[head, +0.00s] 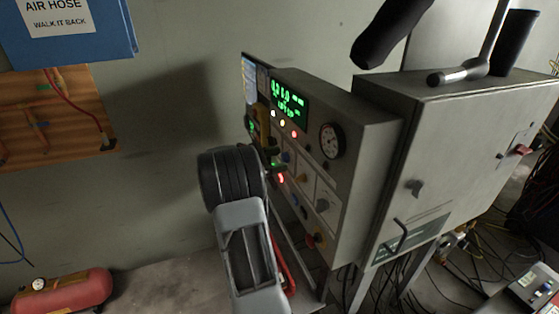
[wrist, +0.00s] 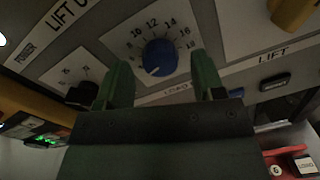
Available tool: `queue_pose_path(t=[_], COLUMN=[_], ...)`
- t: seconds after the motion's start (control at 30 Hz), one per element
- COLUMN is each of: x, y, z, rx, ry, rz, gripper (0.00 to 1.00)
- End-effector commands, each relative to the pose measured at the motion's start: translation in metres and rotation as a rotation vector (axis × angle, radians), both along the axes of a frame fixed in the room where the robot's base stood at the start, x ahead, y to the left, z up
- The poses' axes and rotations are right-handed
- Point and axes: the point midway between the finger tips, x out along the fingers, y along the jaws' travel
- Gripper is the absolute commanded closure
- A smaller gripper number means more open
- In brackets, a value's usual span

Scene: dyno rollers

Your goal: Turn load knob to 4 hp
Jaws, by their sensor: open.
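The load knob (wrist: 160,57) is a round blue knob in the wrist view, on a white dial plate (wrist: 120,38) with numbers up to 18 and a partly covered load label below it. A small pale mark on the knob points to the lower left; the low numbers there are hard to read. My gripper (wrist: 163,78) is open, with its green fingers at the lower left and lower right of the knob. I cannot tell whether they touch it. In the head view the control panel (head: 358,185) stands beyond my arm, which hides part of its front.
A black knob (wrist: 82,94) lies close to the left finger. A yellow knob (wrist: 291,12) and a black switch (wrist: 274,82) are to the right. A grey cabinet (head: 455,150) adjoins the panel. A red tank (head: 65,290) lies on the floor at left.

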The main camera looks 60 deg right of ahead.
Motion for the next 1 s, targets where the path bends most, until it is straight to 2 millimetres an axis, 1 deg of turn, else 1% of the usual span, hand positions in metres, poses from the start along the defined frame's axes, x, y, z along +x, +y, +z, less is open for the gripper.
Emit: queue_pose_path(t=[0.1, 0.4, 0.53, 0.73, 1.0], x=[0.013, 0.052, 0.065, 0.077, 0.081], y=[0.015, 0.063, 0.08, 0.095, 0.101], z=[-0.003, -0.003, -0.002, -0.001, 0.0], rx=[0.0, 0.001, 0.0, 0.002, 0.001], ry=[-0.001, 0.0, -0.001, 0.0, 0.0], rz=[0.004, 0.004, 0.004, 0.002, 0.0], gripper=[0.38, 0.38, 0.38, 0.38, 0.38])
